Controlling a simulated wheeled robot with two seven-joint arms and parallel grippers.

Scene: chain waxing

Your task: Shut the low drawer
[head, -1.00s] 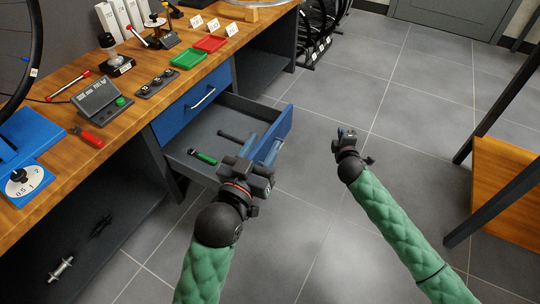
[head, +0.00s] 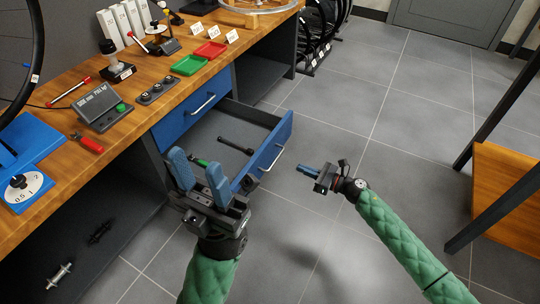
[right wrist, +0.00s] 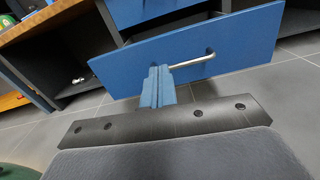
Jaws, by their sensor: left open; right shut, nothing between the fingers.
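The low drawer (head: 275,148) is pulled out below a closed blue upper drawer (head: 190,110). Its blue front with a metal handle (right wrist: 192,61) also shows in the right wrist view. A dark tool (head: 236,145) and a green-handled tool (head: 199,162) lie inside it. My left gripper (head: 196,170) is open, with blue fingers pointing up, over the drawer's near side; it hides part of the drawer. My right gripper (head: 306,170) is shut and empty, to the right of the drawer front, fingers pointing towards it. In the right wrist view its fingertips (right wrist: 157,75) overlap the front; I cannot tell if they touch.
The wooden workbench (head: 65,170) above holds a green tray (head: 190,65), a red tray (head: 210,49) and several tools. A shelf table (head: 500,190) stands at the right. The tiled floor (head: 390,140) between is clear.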

